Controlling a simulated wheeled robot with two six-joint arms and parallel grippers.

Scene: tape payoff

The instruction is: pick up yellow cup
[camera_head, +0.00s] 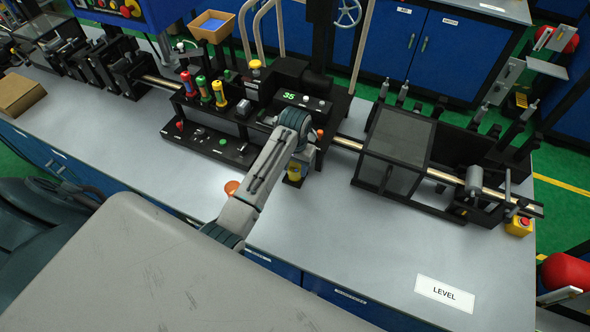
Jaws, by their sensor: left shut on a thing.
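The yellow cup (294,170) shows just beyond the end of my left arm, in front of the black machine at the middle of the bench. My left gripper (296,165) points down over it and is shut on it. The arm's last links and the gripper body hide part of the cup. I cannot tell whether the cup still touches the bench. My right gripper is not in view.
The black machine (215,142) with coloured cylinders and a green display stands just behind the gripper. A dark-windowed box (392,150) is to the right. An orange disc (231,187) lies left of the arm. The bench front is clear around the LEVEL sign (445,293).

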